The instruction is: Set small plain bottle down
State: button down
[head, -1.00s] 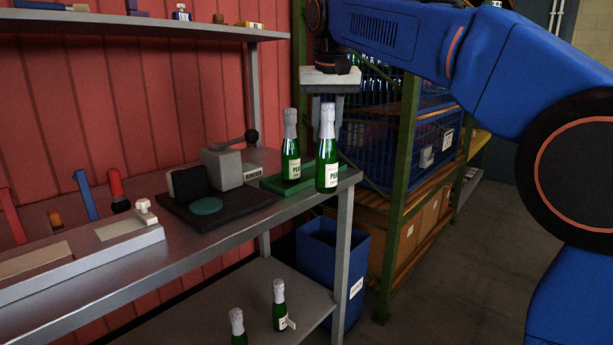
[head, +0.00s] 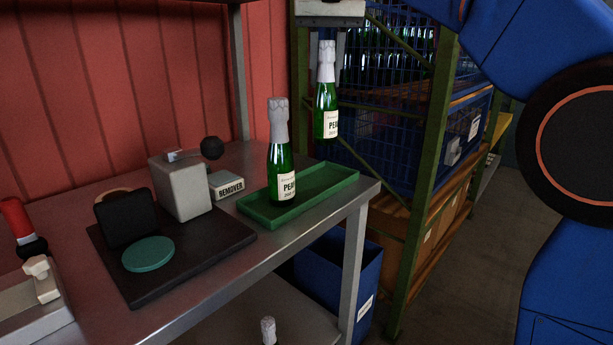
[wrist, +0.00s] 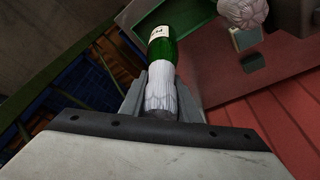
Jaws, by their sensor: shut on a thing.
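My gripper (head: 327,42) is at the top of the head view, shut on the silver foil neck of a small green bottle (head: 326,112) with a white label. The bottle hangs upright, its base apart from and above the right end of the green tray (head: 258,216). In the wrist view the fingers (wrist: 162,90) close on the foil, and the held bottle's green body (wrist: 163,50) shows beyond. A second foil-necked, labelled bottle (head: 282,165) stands upright in the tray, left of the held one. The held bottle's label is partly turned away.
A white box marked REMOVER (head: 228,186) sits left of the tray. A grey block with a black-knobbed lever (head: 181,188) stands on a black base with a teal disc (head: 148,254). The tray's right part is bare. A blue bin (head: 340,270) is below the table edge.

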aim_at(324, 98)
jog(key=x, duration=0.5)
jog(key=shift+s+d+f, duration=0.1)
jog(key=shift+s+f, duration=0.15)
jog(key=shift+f, duration=2.3)
jog(key=c, duration=1.4)
grip_release()
jog(key=shift+f, duration=0.1)
jog(key=shift+o, duration=0.2)
jog(key=v, duration=1.2)
